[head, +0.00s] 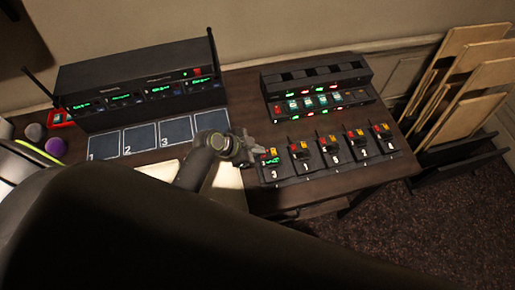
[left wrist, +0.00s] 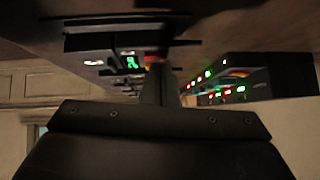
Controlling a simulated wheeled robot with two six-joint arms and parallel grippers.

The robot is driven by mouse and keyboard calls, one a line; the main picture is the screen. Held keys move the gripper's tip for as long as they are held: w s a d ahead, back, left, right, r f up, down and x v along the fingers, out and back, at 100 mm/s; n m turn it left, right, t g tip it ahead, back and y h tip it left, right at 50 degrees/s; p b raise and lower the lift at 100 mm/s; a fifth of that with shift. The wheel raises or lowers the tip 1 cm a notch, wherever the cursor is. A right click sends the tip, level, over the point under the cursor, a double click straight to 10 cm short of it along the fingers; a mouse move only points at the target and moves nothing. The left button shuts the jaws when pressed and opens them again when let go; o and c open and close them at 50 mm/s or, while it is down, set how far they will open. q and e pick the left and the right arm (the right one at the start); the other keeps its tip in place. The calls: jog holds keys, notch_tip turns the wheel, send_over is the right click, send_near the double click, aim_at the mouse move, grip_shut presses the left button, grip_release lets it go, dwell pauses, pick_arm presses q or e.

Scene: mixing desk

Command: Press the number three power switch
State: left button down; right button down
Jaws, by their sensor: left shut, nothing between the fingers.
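A row of several black switch units (head: 302,160) stands along the front right of the desk, each with a red and yellow switch on top. The leftmost unit (head: 274,175) has a lit green display and a white numeral that looks like a 3; the other numerals are too small to read surely. My left gripper (head: 261,150) is shut and empty, its tip at the leftmost unit's switch (head: 271,154). In the left wrist view, the shut fingers (left wrist: 156,78) reach toward a red and yellow switch, partly hidden behind them. I cannot tell whether they touch. My right gripper is out of view.
A charging rack (head: 318,85) with red and green lights stands behind the switches. A black receiver box (head: 140,85) with two antennas stands back left, behind numbered dark pads (head: 140,138). Wooden panels (head: 470,85) lean in a rack at right. Knobs (head: 55,146) sit far left.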

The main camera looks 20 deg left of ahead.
pick_arm(q)
jog(key=shift+w+f, duration=0.2)
jog(key=shift+w, duration=0.05)
jog(key=shift+s, duration=0.15)
jog(key=shift+s+r, duration=0.15)
jog(key=shift+s, duration=0.1)
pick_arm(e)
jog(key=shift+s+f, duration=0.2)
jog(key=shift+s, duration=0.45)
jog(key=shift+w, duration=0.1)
pick_arm(q)
jog(key=shift+s+d, duration=0.1)
jog(key=shift+d, duration=0.05)
jog(key=shift+s+d, duration=0.3)
jog(key=shift+s, duration=0.15)
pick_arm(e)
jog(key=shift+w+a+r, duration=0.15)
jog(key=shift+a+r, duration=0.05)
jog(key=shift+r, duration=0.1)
pick_arm(q)
jog(key=shift+w+r, duration=0.1)
jog(key=shift+w, duration=0.05)
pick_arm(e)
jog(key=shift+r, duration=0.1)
